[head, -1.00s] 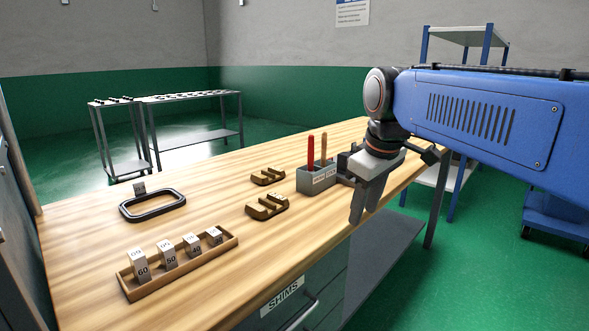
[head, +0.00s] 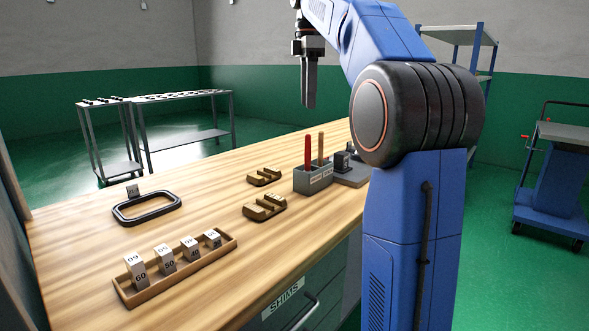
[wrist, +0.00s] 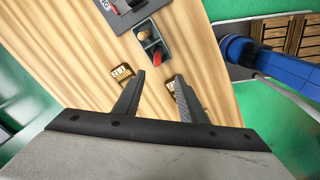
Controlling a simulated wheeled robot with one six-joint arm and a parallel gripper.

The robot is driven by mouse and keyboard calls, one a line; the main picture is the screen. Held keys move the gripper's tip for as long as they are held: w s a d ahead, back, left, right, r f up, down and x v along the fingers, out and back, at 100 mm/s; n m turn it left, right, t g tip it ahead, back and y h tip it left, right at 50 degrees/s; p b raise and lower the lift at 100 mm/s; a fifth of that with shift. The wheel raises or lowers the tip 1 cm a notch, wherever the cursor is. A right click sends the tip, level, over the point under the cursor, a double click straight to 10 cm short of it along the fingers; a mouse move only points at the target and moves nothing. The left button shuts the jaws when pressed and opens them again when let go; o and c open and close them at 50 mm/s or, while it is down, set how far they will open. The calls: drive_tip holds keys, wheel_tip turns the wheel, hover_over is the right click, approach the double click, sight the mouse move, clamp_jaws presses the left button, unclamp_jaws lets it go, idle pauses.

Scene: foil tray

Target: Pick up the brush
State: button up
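A grey two-compartment holder (head: 314,181) stands on the wooden bench. A red handle (head: 308,152) and a tan wooden handle (head: 321,147) stand upright in it; their lower ends are hidden, and I cannot tell which is the brush. The holder (wrist: 163,47) also shows in the wrist view, with the red handle (wrist: 157,57) seen from above. My gripper (head: 309,104) points down, above the holder in the picture and apart from both handles. In the wrist view, its two fingers (wrist: 159,76) are spread with nothing between them.
Two notched wooden blocks (head: 265,207) lie left of the holder. A dark box on a grey base (head: 350,172) stands right of it. A tray of numbered blocks (head: 178,272) and a black ring-shaped frame (head: 147,208) are further left.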

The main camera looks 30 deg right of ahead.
hover_over(307, 154)
drive_tip(key=f, duration=0.7)
drive_tip(key=w+f, duration=0.1)
drive_tip(key=f, duration=0.3)
drive_tip(key=shift+d, duration=0.1)
drive_tip(key=shift+s+d+f, duration=0.1)
drive_tip(key=shift+d+f, duration=0.05)
drive_tip(key=shift+f, duration=2.85)
drive_tip(key=shift+c, duration=0.2)
clamp_jaws()
